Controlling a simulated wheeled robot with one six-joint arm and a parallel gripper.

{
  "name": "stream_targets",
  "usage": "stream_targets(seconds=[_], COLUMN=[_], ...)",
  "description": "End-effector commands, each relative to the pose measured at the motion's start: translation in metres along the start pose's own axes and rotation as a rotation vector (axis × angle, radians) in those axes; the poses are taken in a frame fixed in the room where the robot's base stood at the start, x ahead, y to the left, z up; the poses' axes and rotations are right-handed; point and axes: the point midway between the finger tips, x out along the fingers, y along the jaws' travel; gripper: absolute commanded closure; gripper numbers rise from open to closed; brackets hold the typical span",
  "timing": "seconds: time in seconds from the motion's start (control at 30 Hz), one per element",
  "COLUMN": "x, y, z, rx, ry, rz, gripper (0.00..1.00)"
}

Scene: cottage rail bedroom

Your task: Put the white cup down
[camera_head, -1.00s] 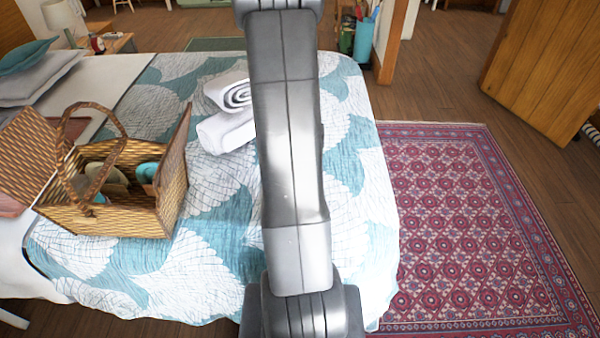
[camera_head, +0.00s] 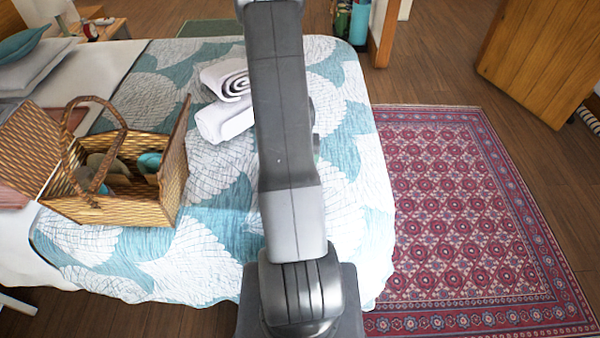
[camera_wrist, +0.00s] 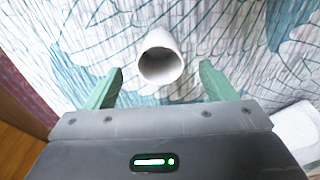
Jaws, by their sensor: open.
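The white cup (camera_wrist: 158,54) is over the teal and white quilt in the wrist view, with its open mouth facing the camera. I cannot tell whether it stands or leans. My gripper (camera_wrist: 161,69) is open, with one green finger on each side of the cup and a visible gap on both sides. In the head view my arm hides both the cup and my gripper. The quilt-covered bed (camera_head: 200,252) fills the left and middle of that view.
A wicker picnic basket (camera_head: 110,211) with its lid open stands on the bed at left. Rolled white towels (camera_head: 226,122) lie beside my arm. A red patterned rug (camera_head: 460,210) covers the floor at right. An open wooden door (camera_head: 540,65) stands at upper right.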

Motion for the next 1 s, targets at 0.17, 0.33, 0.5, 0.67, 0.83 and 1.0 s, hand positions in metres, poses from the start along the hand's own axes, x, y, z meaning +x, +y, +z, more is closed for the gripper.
stream_targets(seconds=[0.17, 0.33, 0.5, 0.67, 0.83, 1.0], x=[0.009, 0.027, 0.045, 0.052, 0.053, 0.053], y=[0.000, 0.001, 0.001, 0.000, 0.000, 0.000], z=[-0.001, -0.004, -0.004, -0.004, -0.004, -0.004], rx=[0.000, 0.000, 0.000, 0.000, 0.000, 0.000], ry=[-0.002, -0.003, -0.003, -0.001, 0.000, 0.000], rz=[0.000, 0.001, 0.000, 0.000, 0.000, 0.000], gripper=[0.23, 0.23, 0.23, 0.23, 0.23, 0.44])
